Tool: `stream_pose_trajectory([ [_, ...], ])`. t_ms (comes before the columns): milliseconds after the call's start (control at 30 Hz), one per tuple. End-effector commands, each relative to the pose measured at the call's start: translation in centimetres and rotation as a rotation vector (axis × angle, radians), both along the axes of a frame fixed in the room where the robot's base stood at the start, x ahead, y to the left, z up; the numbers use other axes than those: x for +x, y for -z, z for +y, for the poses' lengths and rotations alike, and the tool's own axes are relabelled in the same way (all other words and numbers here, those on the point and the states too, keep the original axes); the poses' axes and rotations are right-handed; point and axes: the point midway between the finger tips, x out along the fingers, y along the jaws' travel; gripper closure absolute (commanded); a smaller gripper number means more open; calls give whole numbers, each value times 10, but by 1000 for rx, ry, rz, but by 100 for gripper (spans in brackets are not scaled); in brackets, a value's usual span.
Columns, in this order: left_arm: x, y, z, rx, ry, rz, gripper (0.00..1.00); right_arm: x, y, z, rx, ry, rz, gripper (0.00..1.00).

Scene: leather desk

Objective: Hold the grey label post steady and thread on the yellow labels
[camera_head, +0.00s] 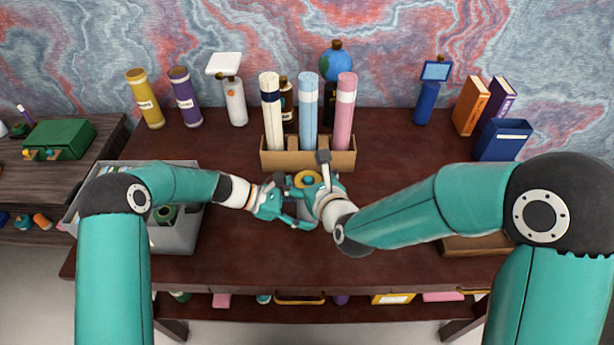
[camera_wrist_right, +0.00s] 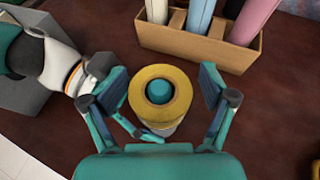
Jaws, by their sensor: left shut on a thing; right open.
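The grey label post (camera_wrist_right: 160,131) stands on the desk, mostly hidden beneath a yellow label ring. The yellow label (camera_wrist_right: 140,98) appears around its top, with a teal round end showing through the hole; the label also shows in the head view (camera_head: 307,176). My left gripper (camera_head: 290,205) is shut on the post from the left, low down; its fingers show beside the post in the wrist view (camera_wrist_right: 112,108). My right gripper (camera_wrist_right: 155,98) is open above, one finger on each side of the label and apart from it. In the head view my right gripper (camera_head: 322,188) partly covers the post.
A wooden holder (camera_head: 345,160) with tall white, blue and pink rolls stands just behind the post. A grey bin (camera_head: 178,238) is at left, a wooden tray (camera_head: 475,246) at right, partly behind my right arm. Bottles and books line the back.

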Motion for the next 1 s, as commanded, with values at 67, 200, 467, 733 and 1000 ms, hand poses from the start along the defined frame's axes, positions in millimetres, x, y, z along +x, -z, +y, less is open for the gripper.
stream_pose_trajectory([
  [67,0,0,0,0,0,0,64,-1,0,1,-1,-2,2,15],
  [200,0,0,-1,0,0,0,64,-5,-2,-1,-1,-2,1,15],
  [467,0,0,0,0,0,0,64,-37,-17,-15,0,-1,-1,15],
  [733,0,0,0,0,0,0,64,-62,-27,-26,0,0,0,15],
  [1000,0,0,0,0,0,0,43,-64,-27,-27,0,0,1,15],
])
